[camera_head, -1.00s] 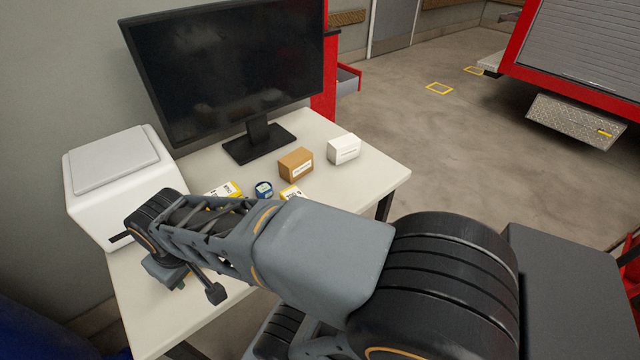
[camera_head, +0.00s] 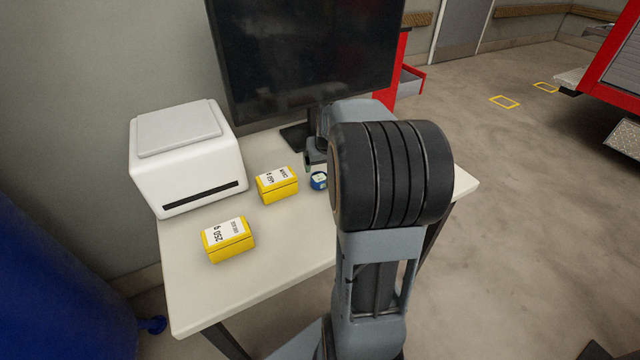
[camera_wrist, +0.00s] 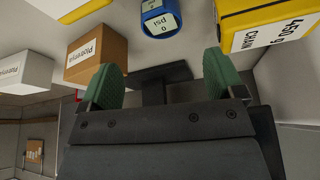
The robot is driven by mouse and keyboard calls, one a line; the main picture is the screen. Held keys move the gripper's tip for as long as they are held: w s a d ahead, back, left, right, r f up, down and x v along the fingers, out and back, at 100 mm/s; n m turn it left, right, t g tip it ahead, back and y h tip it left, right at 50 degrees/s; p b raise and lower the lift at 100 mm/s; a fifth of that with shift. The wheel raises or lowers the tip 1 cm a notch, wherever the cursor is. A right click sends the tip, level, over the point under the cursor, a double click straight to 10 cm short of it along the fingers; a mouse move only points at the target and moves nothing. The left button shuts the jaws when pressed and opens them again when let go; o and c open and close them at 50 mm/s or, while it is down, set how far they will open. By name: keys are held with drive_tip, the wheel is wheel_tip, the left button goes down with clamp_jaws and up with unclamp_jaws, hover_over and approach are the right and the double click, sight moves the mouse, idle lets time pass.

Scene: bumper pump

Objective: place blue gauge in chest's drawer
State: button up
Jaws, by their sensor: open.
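The blue gauge (camera_head: 318,181) stands on the white table, just left of my arm in the head view. In the wrist view the gauge (camera_wrist: 160,20) shows at the top centre with a white label reading 0 psi. My gripper (camera_wrist: 163,78) has green fingertips spread apart with nothing between them; the gauge is apart from them, beyond the tips. My arm mostly hides the gripper in the head view. The red chest (camera_head: 391,88) stands behind the table, partly hidden by the monitor. Its drawer (camera_head: 411,80) appears pulled out, showing a grey inside.
A yellow box (camera_head: 277,186) sits close left of the gauge, another yellow box (camera_head: 229,240) nearer the front. A white printer (camera_head: 187,160) and a monitor (camera_head: 300,55) stand on the table. A brown box (camera_wrist: 97,52) and a white box (camera_wrist: 25,72) show in the wrist view.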

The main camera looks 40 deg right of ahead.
sight(320, 177)
drive_tip(key=b+x, duration=0.1)
drive_tip(key=x, duration=0.9)
drive_tip(key=shift+a, duration=0.2)
drive_tip(key=c, duration=1)
drive_tip(key=shift+c, duration=0.9)
drive_tip(key=shift+r, duration=0.15)
